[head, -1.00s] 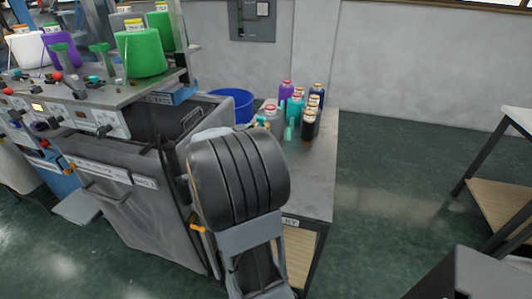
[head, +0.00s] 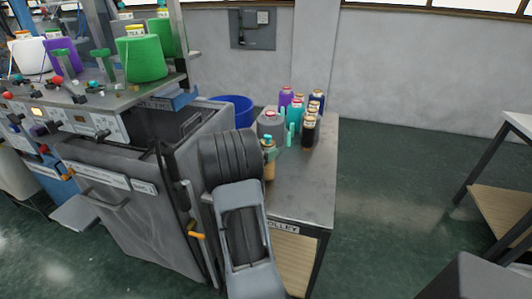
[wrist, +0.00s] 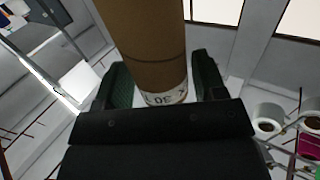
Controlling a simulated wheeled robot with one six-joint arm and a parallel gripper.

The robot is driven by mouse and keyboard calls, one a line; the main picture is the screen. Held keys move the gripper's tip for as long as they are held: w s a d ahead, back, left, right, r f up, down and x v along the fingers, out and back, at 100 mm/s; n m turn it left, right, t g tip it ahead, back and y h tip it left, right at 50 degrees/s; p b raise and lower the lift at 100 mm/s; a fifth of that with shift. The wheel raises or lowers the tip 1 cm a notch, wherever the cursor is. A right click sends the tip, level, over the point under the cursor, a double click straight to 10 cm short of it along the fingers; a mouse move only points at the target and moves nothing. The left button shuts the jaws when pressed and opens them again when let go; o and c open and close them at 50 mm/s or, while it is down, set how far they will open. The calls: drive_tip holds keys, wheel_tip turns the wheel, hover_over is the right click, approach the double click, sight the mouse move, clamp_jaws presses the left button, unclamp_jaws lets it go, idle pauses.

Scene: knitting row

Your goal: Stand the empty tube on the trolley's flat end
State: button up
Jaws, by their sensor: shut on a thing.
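A brown cardboard tube (wrist: 150,45) stands between the two dark green fingers of my gripper (wrist: 160,75) in the wrist view. The fingers are shut on it, near its end with a pale printed band. In the head view my dark arm hides most of the gripper; a tan piece, likely the tube (head: 269,170), shows at the arm's right edge. It appears over the near left part of the grey trolley (head: 305,190). I cannot tell whether the tube touches the trolley top. The trolley's near end, above its label, is bare.
Several purple, teal, dark and grey yarn cones (head: 310,130) crowd the trolley's far end. A slim teal piece (head: 289,135) stands by them. A blue bin (head: 235,108) is behind. The knitting machine (head: 130,190) with green cones (head: 140,60) borders the left.

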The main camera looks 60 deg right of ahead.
drive_tip(key=shift+f, duration=0.55)
drive_tip(key=shift+f, duration=0.15)
drive_tip(key=o, duration=1.1)
drive_tip(key=shift+o, duration=0.2)
drive_tip(key=shift+r, duration=0.35)
drive_tip(key=v, duration=1.2)
drive_tip(key=shift+f, duration=0.1)
